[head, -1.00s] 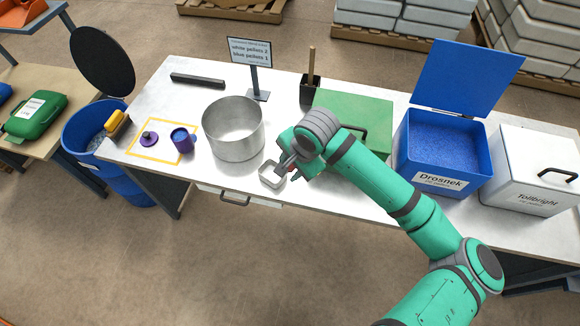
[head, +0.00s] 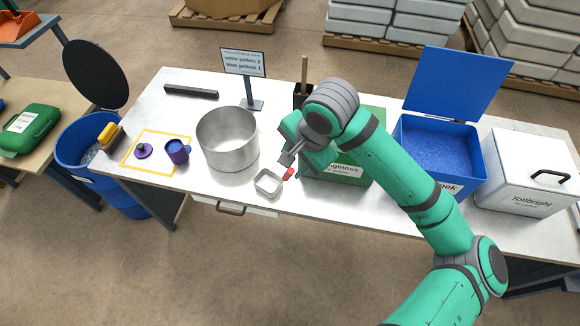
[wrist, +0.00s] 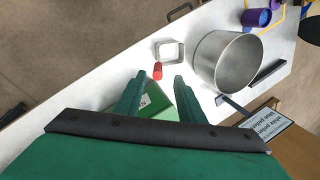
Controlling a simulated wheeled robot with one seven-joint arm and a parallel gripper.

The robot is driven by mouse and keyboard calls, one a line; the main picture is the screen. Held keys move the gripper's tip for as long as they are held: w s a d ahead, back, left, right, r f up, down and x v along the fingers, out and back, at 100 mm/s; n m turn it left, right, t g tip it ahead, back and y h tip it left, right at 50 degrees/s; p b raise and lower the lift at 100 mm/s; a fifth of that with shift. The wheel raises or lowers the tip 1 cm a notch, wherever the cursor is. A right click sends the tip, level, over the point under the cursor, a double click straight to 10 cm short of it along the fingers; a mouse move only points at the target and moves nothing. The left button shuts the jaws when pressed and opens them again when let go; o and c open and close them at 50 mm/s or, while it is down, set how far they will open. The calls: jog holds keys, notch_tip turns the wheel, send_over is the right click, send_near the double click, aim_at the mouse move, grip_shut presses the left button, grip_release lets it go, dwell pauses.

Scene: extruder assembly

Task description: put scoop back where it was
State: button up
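The scoop (head: 267,184), a small square metal cup with a red handle (head: 289,174), rests on the white bench near its front edge, between the round metal pot and the green box. It also shows in the wrist view (wrist: 169,51), with its red handle (wrist: 157,71) pointing toward my gripper. My gripper (head: 287,158) is open and empty, above and behind the handle in the head view. In the wrist view the handle lies just beyond the gap between the fingertips (wrist: 160,80), apart from both fingers.
The metal pot (head: 228,140) stands left of the scoop. The green box (head: 372,125) is partly hidden behind my arm. An open blue bin (head: 437,150) and white box (head: 525,175) stand right. A purple cup (head: 177,152) sits by a yellow outline. A sign (head: 243,62) stands behind.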

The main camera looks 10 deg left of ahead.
jog(key=w+a+r+n+t+y, duration=0.15)
jog(key=a+r+t+y, duration=0.3)
jog(key=a, duration=0.45)
jog(key=w+a+r+m+t+y, duration=0.1)
jog(key=w+a+r+t+y, duration=0.25)
jog(key=a+y, duration=0.4)
jog(key=s+d+f+m+t+h, duration=0.25)
jog(key=s+d+f+h, duration=0.35)
jog(key=f, duration=0.3)
jog(key=s+d+f+m+t+h, duration=0.1)
jog(key=s+d+f+t+h, duration=0.3)
jog(key=s+d+f+h, duration=0.3)
jog(key=s+d+f+n, duration=0.2)
jog(key=s+d+n, duration=0.1)
jog(key=s, duration=0.4)
jog(key=s+d+f+n+h, duration=0.1)
jog(key=s+d+f+n, duration=0.1)
jog(key=s+d+n, duration=0.2)
jog(key=s+d+f+n+g+h, duration=0.1)
jog(key=s+d+n, duration=0.2)
jog(key=s, duration=0.8)
jog(key=shift+d+f, duration=0.15)
jog(key=shift+f, duration=0.25)
